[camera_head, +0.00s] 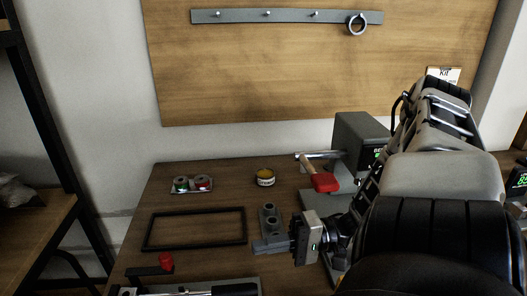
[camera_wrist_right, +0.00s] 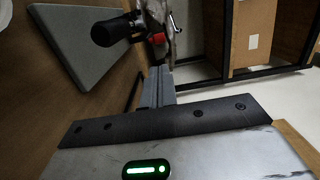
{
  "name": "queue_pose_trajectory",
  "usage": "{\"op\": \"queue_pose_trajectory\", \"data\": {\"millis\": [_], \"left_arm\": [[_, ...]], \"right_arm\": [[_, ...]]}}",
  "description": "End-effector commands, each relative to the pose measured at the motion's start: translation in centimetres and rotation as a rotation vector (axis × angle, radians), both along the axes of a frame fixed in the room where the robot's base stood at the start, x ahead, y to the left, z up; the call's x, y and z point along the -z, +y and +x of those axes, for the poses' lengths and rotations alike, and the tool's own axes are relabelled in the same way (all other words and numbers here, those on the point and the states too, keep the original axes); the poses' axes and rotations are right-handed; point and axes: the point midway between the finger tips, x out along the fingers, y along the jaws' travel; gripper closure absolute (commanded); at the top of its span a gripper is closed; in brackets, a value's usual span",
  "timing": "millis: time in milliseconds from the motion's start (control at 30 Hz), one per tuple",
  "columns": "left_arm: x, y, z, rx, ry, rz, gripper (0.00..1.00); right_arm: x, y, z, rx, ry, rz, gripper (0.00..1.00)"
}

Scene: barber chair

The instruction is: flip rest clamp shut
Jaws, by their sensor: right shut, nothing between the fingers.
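The clamp fixture, which I take to be the rest clamp, is at the bottom left of the head view, cut off by the frame's edge. It has a black lever with a red knob (camera_head: 166,261), a silver rod (camera_head: 188,291) and a black grip (camera_head: 236,289). In the right wrist view the black grip (camera_wrist_right: 110,33) and red knob (camera_wrist_right: 156,39) show beyond the fingertips. My right gripper (camera_head: 258,246) is shut and empty, pointing left above the table, right of the red knob and apart from it. Its shut fingers also show in the right wrist view (camera_wrist_right: 157,86). My left gripper is not in view.
A grey block with round sockets (camera_head: 269,221) stands close behind my right fingers. A black frame (camera_head: 195,243), a tray of small spools (camera_head: 192,184), a yellow tin (camera_head: 265,177) and a red mallet (camera_head: 325,182) lie on the table (camera_head: 225,178).

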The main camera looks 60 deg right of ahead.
Motion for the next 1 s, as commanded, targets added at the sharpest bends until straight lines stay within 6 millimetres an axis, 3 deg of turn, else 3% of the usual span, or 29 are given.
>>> {"op": "queue_pose_trajectory", "data": {"millis": [167, 233, 433, 567, 1000], "left_arm": [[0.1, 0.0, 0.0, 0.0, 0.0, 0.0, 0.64], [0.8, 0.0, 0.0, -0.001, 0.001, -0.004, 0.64], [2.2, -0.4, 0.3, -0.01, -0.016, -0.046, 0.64], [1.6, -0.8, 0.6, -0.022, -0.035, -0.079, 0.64], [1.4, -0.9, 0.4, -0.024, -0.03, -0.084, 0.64]], "right_arm": [[0.1, 0.1, 0.2, -0.002, -0.001, 0.001, 1.0], [0.6, 0.4, 1.3, -0.013, -0.006, 0.007, 1.0], [1.2, 1.6, 8.4, -0.056, -0.011, 0.009, 1.0], [0.5, 1.6, 11.3, -0.049, -0.005, 0.002, 1.0], [0.2, 2.0, 12.0, -0.047, -0.001, 0.002, 1.0]]}}
